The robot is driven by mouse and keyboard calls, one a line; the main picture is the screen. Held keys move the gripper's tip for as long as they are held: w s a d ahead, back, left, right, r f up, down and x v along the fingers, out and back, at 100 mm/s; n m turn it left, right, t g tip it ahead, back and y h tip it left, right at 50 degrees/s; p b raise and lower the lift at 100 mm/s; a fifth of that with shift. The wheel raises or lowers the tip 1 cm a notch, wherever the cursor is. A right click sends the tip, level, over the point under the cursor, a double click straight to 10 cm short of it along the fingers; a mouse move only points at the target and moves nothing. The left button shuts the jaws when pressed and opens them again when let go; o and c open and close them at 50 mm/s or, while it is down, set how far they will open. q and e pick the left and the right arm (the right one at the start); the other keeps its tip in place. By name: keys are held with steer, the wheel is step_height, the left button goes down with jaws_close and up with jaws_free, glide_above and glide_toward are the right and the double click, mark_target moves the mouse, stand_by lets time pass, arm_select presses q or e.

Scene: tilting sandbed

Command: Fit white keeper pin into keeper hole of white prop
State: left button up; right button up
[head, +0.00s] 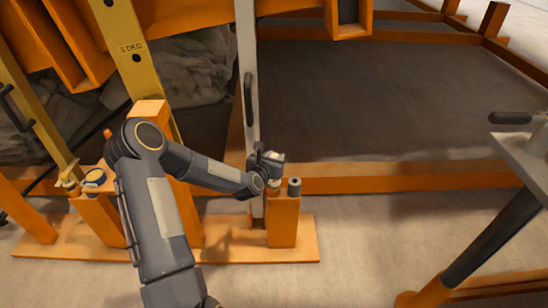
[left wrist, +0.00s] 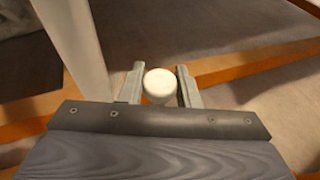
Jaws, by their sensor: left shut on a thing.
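The white prop (head: 246,60) stands upright left of centre, with a dark handle on its face; its pale bar also shows at the upper left of the left wrist view (left wrist: 72,45). My left gripper (head: 271,172) is just right of the prop, above an orange post (head: 283,222). In the left wrist view my left gripper (left wrist: 161,85) is shut on the white keeper pin (left wrist: 160,82), whose round white head shows between the fingers. The pin's lower end is hidden. I cannot make out the keeper hole. My right gripper is not in view.
A dark grey cylinder (head: 294,187) stands on the post beside my gripper. A blue-ringed pin (head: 95,178) sits on the left orange stand.

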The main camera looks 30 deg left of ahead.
arm_select(q)
steer(key=shift+f+b, duration=3.95)
steer(key=shift+f, duration=0.15)
steer(key=o, duration=1.1)
steer(key=shift+c, duration=0.2)
steer(key=shift+r, duration=0.1)
steer(key=p+v, duration=0.2)
steer(key=v, duration=0.5)
steer(key=shift+s, duration=0.4)
steer(key=shift+d+r, duration=0.1)
